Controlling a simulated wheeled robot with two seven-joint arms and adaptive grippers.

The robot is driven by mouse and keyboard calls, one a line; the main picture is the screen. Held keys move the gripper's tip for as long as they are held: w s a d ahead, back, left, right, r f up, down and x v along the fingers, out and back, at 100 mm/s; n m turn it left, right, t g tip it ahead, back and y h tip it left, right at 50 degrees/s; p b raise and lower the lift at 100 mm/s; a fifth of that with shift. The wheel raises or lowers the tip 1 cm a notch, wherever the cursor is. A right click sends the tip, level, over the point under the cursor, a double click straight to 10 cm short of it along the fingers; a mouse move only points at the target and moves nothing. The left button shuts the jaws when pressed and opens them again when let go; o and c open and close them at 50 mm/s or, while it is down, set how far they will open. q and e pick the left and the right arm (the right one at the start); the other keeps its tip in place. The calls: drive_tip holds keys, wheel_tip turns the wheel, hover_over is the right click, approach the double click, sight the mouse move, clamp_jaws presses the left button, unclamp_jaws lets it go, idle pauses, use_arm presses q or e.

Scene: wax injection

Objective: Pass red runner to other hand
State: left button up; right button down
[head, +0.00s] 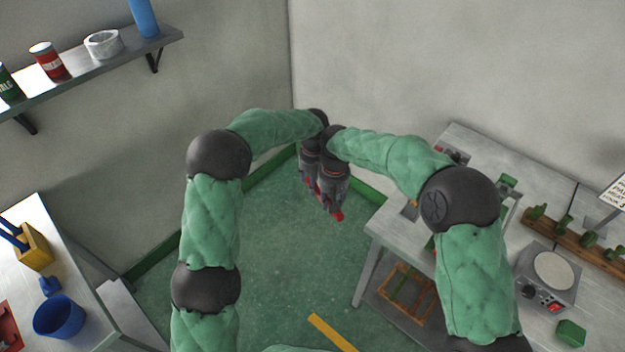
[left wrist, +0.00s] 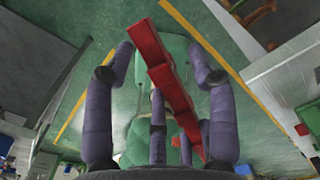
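My left gripper (head: 312,172) and my right gripper (head: 331,194) hang side by side, very close together, in mid-air over the floor. The red runner (left wrist: 167,72), a long stepped bar, runs slantwise between the widely spread fingers of my left gripper (left wrist: 160,48) in the left wrist view. A gap shows on its right side, so the left gripper looks open around it. The right gripper's fingers show behind, close about the runner's lower part, and appear to hold it. In the head view only a red end (head: 338,215) shows below the right gripper; the rest is hidden.
A grey workbench (head: 393,232) with a round-topped device (head: 548,272) and a wooden rack of green pieces stands at right. A table with a blue cup (head: 59,316) and a yellow holder (head: 35,247) is at left. A wall shelf is above.

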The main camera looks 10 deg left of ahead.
use_arm(q)
clamp_jaws()
use_arm(e)
drive_tip(key=c, duration=0.9)
unclamp_jaws()
drive_tip(key=shift+o, duration=0.2)
drive_tip(key=shift+r, duration=0.1)
